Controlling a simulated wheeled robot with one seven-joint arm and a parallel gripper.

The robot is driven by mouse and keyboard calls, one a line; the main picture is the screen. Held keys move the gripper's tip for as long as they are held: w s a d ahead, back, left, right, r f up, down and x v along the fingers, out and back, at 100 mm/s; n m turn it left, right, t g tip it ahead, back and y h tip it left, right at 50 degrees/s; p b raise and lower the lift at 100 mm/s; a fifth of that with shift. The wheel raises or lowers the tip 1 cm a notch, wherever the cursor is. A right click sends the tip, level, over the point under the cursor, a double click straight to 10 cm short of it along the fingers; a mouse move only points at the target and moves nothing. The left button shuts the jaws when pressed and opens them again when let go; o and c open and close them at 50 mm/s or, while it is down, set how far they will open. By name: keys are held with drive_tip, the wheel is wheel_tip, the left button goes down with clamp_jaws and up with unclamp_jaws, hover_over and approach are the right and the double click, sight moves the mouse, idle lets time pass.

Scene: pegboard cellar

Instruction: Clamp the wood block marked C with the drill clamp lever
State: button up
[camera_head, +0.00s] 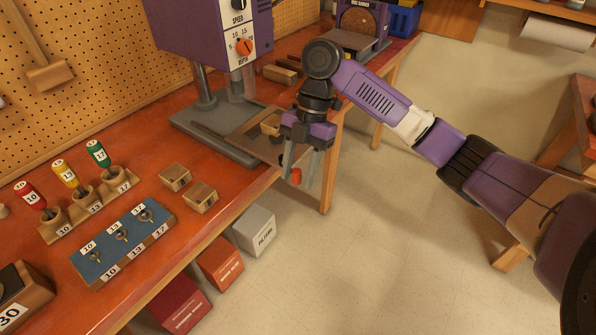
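The purple drill press (210,32) stands on the bench with its grey base plate (205,128) and raised work table. A small wood block (269,126) sits on that work table, partly behind my gripper; its marking is not readable. An orange-red knob (296,176), perhaps the clamp lever's end, shows at my fingertips; the rest of the lever is hidden. My gripper (301,174) points down at the front edge of the drill table. Its two fingers are apart, with the knob between them, nearer the left finger. Two more wood blocks (174,177) (199,197) lie on the bench, their letters unreadable.
Numbered screwdrivers (97,153) stand in wooden holders at left, beside a blue-topped numbered block (120,240). Boxes (254,230) stand on the floor below the bench edge. A second purple machine (362,25) is at the back.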

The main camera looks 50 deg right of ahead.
drive_tip(key=v, duration=0.7)
drive_tip(key=shift+d+r+b, duration=0.2)
drive_tip(key=shift+r+b, duration=0.1)
drive_tip(key=shift+r, duration=0.05)
